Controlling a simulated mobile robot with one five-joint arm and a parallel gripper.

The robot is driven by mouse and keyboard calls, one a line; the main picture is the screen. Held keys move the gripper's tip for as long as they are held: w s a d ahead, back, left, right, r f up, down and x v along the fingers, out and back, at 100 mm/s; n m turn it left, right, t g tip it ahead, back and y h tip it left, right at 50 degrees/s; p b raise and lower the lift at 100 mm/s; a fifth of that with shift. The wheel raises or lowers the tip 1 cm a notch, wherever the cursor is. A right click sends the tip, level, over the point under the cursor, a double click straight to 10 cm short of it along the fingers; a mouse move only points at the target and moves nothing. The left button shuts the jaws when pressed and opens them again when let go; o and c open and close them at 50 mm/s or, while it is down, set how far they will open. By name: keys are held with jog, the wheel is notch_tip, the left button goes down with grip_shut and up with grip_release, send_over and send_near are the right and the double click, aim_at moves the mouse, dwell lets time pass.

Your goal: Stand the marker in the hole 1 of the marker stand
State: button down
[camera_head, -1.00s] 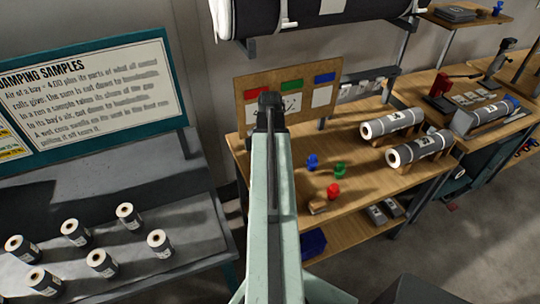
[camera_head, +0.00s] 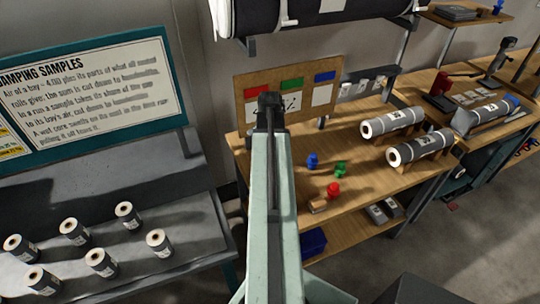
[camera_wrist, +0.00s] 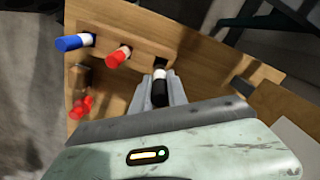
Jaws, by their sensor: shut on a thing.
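My gripper (camera_wrist: 160,98) is shut on a marker (camera_wrist: 160,88) with a white band and a black part between its fingers in the wrist view. The wooden marker stand (camera_wrist: 138,43) lies just ahead of the fingertips. A blue marker (camera_wrist: 72,42) and a red marker (camera_wrist: 119,56) stand in it to the left. In the head view, my gripper (camera_head: 268,103) is seen from behind at the arm's end, and the held marker is hidden.
In the head view, the wooden bench (camera_head: 345,215) carries blue, green and red small objects and two large grey rolls (camera_head: 420,147). Several small rolls (camera_head: 101,262) stand on a grey table at left.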

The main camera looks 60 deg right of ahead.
jog(key=shift+f+b, duration=2.9)
jog(key=shift+f, duration=0.1)
jog(key=c, duration=1.2)
grip_release()
jog(key=shift+c, duration=0.2)
notch_tip(320, 180, up, 8)
jog(key=p, duration=0.8)
jog(key=shift+r, duration=0.1)
